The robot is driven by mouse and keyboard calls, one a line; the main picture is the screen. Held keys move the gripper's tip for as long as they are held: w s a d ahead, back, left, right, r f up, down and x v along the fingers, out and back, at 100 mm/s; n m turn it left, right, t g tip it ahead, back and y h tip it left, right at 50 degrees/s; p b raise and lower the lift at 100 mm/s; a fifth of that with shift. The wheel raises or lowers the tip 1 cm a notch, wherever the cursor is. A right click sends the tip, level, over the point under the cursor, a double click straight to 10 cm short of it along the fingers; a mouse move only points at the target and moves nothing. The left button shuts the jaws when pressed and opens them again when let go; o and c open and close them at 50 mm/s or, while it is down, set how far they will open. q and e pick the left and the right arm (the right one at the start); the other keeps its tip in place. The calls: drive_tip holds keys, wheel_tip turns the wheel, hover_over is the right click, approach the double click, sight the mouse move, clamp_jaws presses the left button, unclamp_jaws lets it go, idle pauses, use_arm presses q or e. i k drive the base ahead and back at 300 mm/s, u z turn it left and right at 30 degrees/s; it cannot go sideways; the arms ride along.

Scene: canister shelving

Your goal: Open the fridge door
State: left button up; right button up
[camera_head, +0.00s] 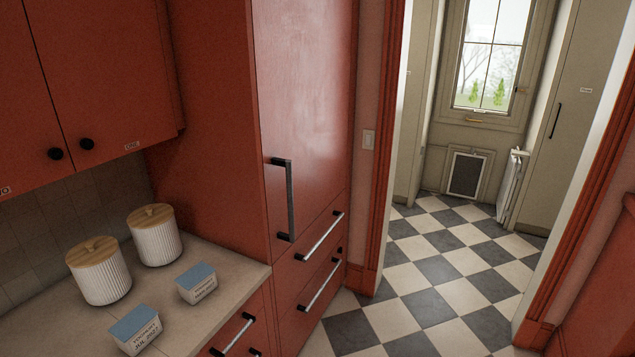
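The fridge door (306,110) is a tall red panel, flush with the red cabinetry, in the middle of the head view. It looks shut. Its vertical dark metal handle (290,200) is at the door's lower left edge. Below it are two drawer fronts with horizontal metal handles, an upper one (323,236) and a lower one (320,285). Neither of my grippers is in view, and nothing touches the handle.
A counter (215,315) at lower left holds two ribbed white canisters with wooden lids (98,272) (155,235) and two blue-lidded boxes (136,329) (197,284). Red upper cabinets (90,70) hang above. Checkered floor (440,265) lies clear through the doorway at right.

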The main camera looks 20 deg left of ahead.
sight(303, 49)
drive_tip(key=u, duration=0.55)
drive_tip(key=i, duration=1.5)
drive_tip(key=u, duration=0.85)
